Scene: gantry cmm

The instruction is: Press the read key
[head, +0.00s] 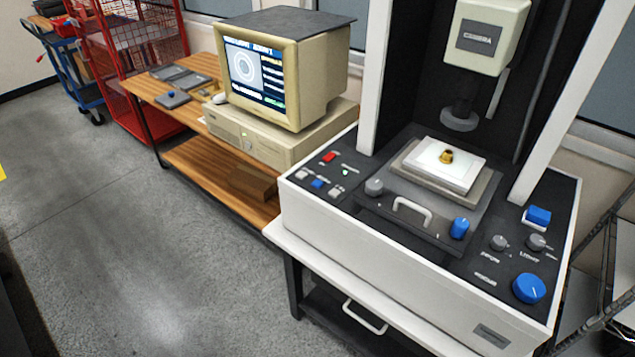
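The measuring machine (370,225) stands at the right with a white body and a black top. Its left panel has a red key (329,156), a blue key (317,183), a pale key (302,174) and another pale key (336,192). A green light (345,172) glows among them. A larger blue square key (538,215) sits on the right panel. The labels are too small to read, so I cannot tell which is the read key. Neither of my grippers is in view.
A brass part (446,157) sits on a white plate (458,177) under the measuring head (487,38). Knobs, including a big blue one (529,288), and a handle (411,209) are on the deck. A computer monitor (285,68) stands left. Floor (120,240) at left is clear.

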